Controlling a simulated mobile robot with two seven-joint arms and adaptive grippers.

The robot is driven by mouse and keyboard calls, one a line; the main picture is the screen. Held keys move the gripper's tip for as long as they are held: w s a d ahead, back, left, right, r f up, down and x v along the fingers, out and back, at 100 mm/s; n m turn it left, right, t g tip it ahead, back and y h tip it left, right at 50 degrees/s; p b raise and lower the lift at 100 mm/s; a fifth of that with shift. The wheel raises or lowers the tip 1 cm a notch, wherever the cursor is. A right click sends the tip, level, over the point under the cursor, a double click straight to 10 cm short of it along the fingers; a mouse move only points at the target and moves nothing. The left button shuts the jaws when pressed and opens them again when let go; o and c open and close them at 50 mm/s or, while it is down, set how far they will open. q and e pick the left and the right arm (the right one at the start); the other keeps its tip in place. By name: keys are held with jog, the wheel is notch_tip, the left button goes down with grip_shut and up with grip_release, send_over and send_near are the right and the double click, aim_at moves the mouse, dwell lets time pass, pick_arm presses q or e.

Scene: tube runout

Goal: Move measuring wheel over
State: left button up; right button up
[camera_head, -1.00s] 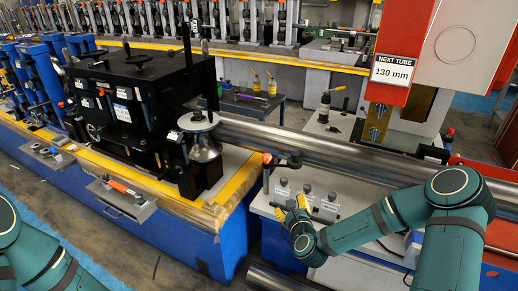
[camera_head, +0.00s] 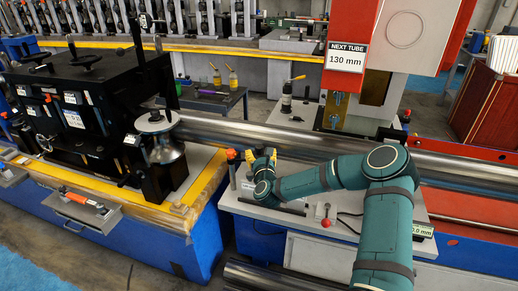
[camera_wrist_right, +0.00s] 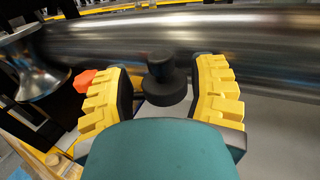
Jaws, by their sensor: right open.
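The measuring wheel seems to be the dark round part (camera_wrist_right: 167,88) in the right wrist view, a black disc with a smaller black knob on top, beside the steel tube (camera_wrist_right: 200,48). My right gripper (camera_wrist_right: 166,80) is open, with one yellow finger on each side of it. No clear contact shows. In the head view my right gripper (camera_head: 262,156) is at the near side of the tube (camera_head: 330,147), over the grey bench, and hides most of the wheel. My left gripper is out of view.
A red knob (camera_head: 231,154) stands just left of my right gripper, also visible in the wrist view (camera_wrist_right: 85,80). A steel roller (camera_head: 160,135) carries the tube at left. A red machine (camera_head: 352,25) with a "NEXT TUBE 130 mm" sign stands behind. A small display (camera_head: 410,229) sits at right.

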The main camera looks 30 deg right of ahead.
aim_at(260, 150)
jog(key=shift+x, duration=2.05)
grip_shut()
